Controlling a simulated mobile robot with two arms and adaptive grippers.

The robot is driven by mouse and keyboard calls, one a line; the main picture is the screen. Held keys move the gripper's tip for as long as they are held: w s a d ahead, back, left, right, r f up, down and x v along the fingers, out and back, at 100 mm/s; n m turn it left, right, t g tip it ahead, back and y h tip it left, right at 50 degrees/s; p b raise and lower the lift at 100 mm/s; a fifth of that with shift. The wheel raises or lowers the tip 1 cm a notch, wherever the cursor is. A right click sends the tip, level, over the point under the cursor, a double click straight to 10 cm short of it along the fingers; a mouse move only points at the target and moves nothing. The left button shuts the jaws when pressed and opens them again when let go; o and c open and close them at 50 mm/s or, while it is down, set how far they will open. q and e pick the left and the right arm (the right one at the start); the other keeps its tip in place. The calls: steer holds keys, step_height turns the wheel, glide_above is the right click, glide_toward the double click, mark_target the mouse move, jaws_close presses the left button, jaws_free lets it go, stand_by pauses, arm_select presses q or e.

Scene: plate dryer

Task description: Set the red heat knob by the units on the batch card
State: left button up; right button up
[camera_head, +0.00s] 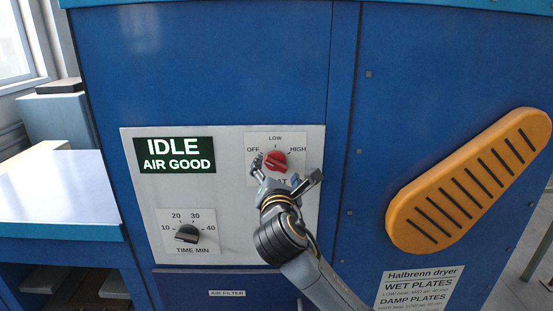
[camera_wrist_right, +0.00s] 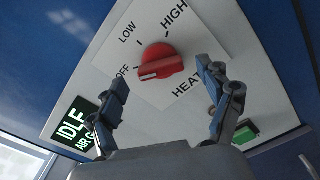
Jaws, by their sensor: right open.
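The red heat knob (camera_head: 276,161) sits on a white plate marked OFF, LOW and HIGH. It also shows in the right wrist view (camera_wrist_right: 160,62), where its white mark points toward OFF. My right gripper (camera_head: 287,169) is open in front of the knob, one finger to each side. In the wrist view the fingertips (camera_wrist_right: 163,76) look apart from the knob, with nothing held. A notice (camera_head: 420,289) headed "Halbrenn dryer" lists wet plates and damp plates; its small print is hard to read. I see no separate batch card. My left gripper is not in view.
The display (camera_head: 176,155) reads IDLE, AIR GOOD. A black time knob (camera_head: 187,234) is below it. A yellow slotted cover (camera_head: 470,180) sticks out at the right. A pale-topped bench (camera_head: 55,190) stands at the left. A green part (camera_wrist_right: 245,132) shows in the wrist view.

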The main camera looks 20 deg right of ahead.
mark_target(277, 165)
steer(key=x, duration=0.3)
steer(key=shift+w+d+p, duration=0.1)
steer(key=shift+w+p, duration=0.2)
steer(key=shift+w, duration=0.05)
steer(key=shift+w+d, duration=0.1)
steer(key=shift+w, duration=0.25)
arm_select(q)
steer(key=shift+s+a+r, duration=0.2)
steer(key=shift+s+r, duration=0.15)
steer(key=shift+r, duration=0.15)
arm_select(e)
steer(key=c, duration=1.2)
